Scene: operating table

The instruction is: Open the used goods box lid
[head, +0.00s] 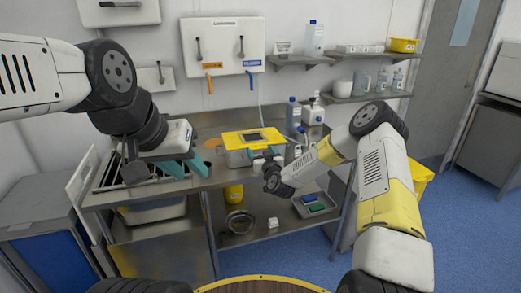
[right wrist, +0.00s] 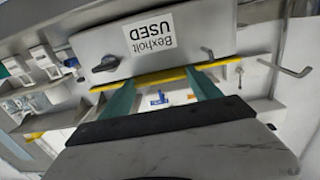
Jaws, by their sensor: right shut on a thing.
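The used goods box (head: 237,159) is a grey metal box on the steel table, with a yellow lid (head: 229,139) that has a dark square on top. In the right wrist view its grey wall carries an upside-down USED label (right wrist: 150,36), and the yellow lid edge (right wrist: 153,76) runs across. My right gripper (head: 265,154) is at the lid's near right side, its teal fingers shut on the lid edge. I cannot tell whether the lid is raised. My left gripper (head: 186,168) is open and empty, left of the box over the table's front.
Bottles (head: 292,114) stand right of the box at the back. A sink with a rack (head: 120,180) is at the table's left. A lower shelf holds a yellow cup (head: 233,194), a metal bowl (head: 240,222) and a tray (head: 325,211). Wall cabinets (head: 222,46) hang behind.

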